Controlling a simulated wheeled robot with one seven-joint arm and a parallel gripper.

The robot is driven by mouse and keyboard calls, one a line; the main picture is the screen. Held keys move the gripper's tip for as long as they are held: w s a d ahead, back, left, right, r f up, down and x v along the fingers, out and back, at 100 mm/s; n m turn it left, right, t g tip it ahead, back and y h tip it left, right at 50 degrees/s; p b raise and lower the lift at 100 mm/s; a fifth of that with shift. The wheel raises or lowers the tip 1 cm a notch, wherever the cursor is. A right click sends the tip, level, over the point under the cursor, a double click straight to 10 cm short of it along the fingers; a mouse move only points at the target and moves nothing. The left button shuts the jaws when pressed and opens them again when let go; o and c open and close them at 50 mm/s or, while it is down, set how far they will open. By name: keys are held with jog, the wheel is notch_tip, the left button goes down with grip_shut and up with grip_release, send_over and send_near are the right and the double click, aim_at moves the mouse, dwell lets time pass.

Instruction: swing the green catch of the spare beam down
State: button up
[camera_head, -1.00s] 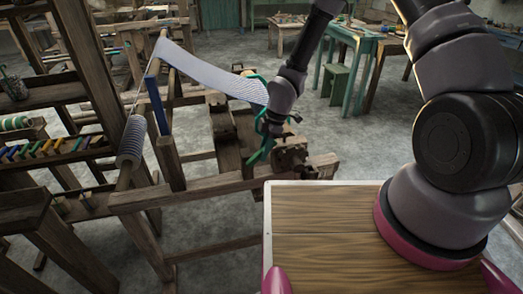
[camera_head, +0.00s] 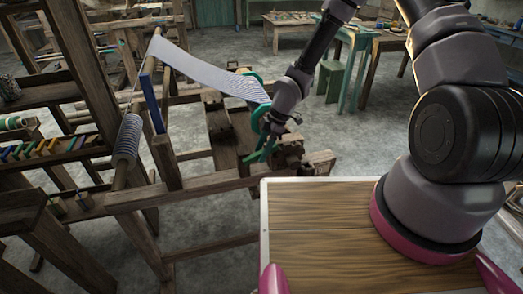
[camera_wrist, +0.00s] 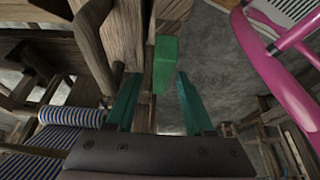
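The green catch (camera_wrist: 165,62) shows in the wrist view as a short green block beside a wooden post, just beyond my fingertips. My gripper (camera_wrist: 159,77) has its two teal fingers spread apart, one on each side of the catch's line, with a gap around it. I cannot tell how deep the catch sits between them. In the head view my gripper (camera_head: 262,151) points down at the right end of the loom frame, beside the wooden blocks. The catch is not clearly separable from the green fingers there.
A green disc (camera_head: 259,116) stands beside my gripper, at the end of the striped cloth (camera_head: 210,72). Wooden beams (camera_head: 190,188) run close below and left. A striped cloth roll (camera_wrist: 70,117) lies at the left in the wrist view.

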jog(key=v, duration=1)
jog(key=shift+d+r, duration=0.15)
jog(key=shift+r, duration=0.25)
jog(key=shift+w+d+r, duration=0.15)
jog(key=shift+d, duration=0.05)
jog(key=d+r+m+t+h, duration=0.4)
jog(key=d+r+m, duration=0.95)
jog(key=r, duration=0.55)
jog(key=s+d+r+m+t, duration=0.2)
jog(key=s+r+m, duration=0.4)
jog(key=r, duration=0.3)
jog(key=s+d+r+m+t+y, duration=0.1)
jog(key=s+d+r+m+t, duration=0.1)
jog(key=s+d+r+m, duration=0.2)
jog(key=s+r+m, duration=0.2)
jog(key=s+r, duration=0.2)
jog(key=r, duration=0.1)
jog(key=shift+s+r+y, duration=0.25)
jog(key=shift+r+y, duration=0.05)
jog(key=shift+r, duration=0.1)
